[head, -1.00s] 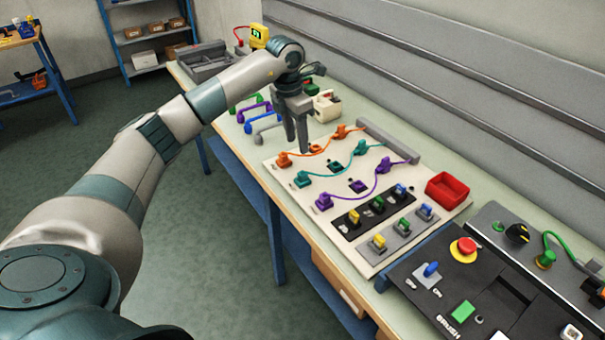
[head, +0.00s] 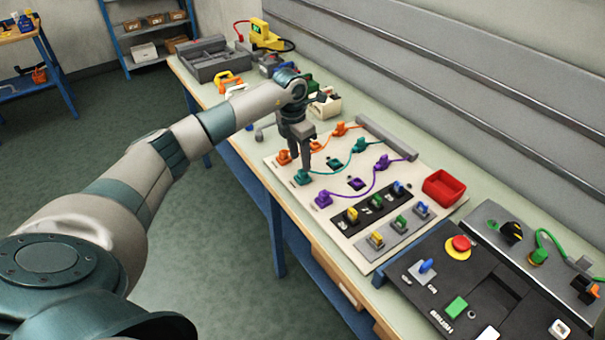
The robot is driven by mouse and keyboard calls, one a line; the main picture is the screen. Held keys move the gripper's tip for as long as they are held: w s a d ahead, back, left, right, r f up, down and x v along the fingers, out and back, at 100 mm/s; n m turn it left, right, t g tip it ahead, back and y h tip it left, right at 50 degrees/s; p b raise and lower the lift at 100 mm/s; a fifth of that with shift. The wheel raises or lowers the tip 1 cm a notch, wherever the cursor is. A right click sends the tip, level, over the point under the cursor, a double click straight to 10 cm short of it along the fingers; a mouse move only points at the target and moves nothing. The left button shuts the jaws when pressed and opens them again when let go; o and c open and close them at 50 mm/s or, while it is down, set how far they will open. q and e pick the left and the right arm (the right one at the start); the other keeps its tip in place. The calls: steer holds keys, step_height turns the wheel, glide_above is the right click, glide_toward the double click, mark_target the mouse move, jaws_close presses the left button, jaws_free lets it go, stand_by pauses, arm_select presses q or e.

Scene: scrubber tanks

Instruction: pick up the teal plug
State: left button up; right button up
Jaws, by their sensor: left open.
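A teal plug (head: 302,178) stands at the left end of a teal cord on the cream board (head: 345,247). A second teal plug (head: 360,145) stands at the cord's right end. My left gripper (head: 301,166) points down with its fingers apart, right above and just behind the left teal plug, between it and the left orange plug (head: 283,157). I cannot tell whether the fingertips touch the teal plug. Nothing shows between the fingers. My right gripper is not in view.
Purple plugs (head: 323,199) with a purple cord sit in front of the teal ones. A red bin (head: 443,187) stands at the board's right. A black control panel (head: 455,290) is at lower right. Grey trays (head: 205,62) and handles lie at the back.

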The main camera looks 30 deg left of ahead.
mark_target(302, 172)
arm_select(q)
steer(key=shift+d+f+p, duration=0.15)
steer(key=shift+f+p, duration=0.5)
step_height(302, 172, down, 2)
steer(key=shift+w+d+f+p, duration=0.1)
steer(key=shift+p, duration=0.45)
steer(key=shift+w+f, duration=0.1)
steer(key=shift+f, duration=0.5)
jaws_close()
